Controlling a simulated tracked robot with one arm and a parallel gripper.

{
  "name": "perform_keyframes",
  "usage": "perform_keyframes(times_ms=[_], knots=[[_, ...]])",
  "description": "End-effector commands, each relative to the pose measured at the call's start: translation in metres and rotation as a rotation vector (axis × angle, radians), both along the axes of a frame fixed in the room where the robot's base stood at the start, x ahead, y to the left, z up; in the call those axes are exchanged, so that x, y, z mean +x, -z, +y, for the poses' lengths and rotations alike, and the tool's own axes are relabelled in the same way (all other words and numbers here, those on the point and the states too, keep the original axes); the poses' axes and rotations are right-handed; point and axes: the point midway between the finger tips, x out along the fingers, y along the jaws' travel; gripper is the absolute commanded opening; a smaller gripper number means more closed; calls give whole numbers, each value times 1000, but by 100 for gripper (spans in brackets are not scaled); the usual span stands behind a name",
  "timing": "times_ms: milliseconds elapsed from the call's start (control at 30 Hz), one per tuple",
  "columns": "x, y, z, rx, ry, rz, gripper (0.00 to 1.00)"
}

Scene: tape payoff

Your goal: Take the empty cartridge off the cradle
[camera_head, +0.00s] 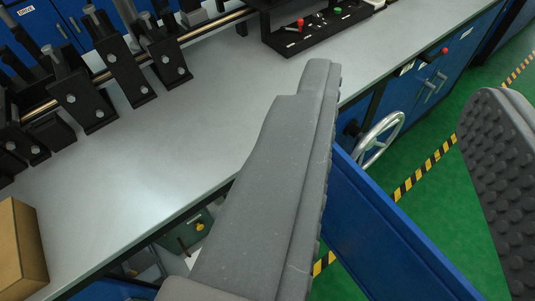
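My gripper (403,86) is open, with one grey finger in the middle of the view and the other, with a studded pad, at the right edge. No object is between the fingers; floor and bench front show through the gap. I cannot pick out an empty cartridge or say which part is the cradle. Black brackets (120,70) with bolts stand along a brass-coloured rod (215,26) at the upper left, on the grey bench top (150,150). The left finger hides part of the bench's front edge.
A black tray (310,38) with red and green knobs sits at the bench's back. A cardboard box (18,248) is at lower left. A silver handwheel (381,140) and a blue panel (385,235) stand by the bench front. Green floor (440,190) with striped tape lies right.

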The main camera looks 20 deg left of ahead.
Motion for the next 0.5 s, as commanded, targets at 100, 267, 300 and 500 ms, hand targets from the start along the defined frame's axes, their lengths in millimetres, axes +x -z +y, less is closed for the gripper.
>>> perform_keyframes(times_ms=[100, 267, 300, 500], knots=[[0, 0, 0, 0, 0, -1, 36], [0, 0, 0, 0, 0, 0, 36], [0, 0, 0, 0, 0, -1, 36], [12, 5, -2, -12, 8, 4, 65]])
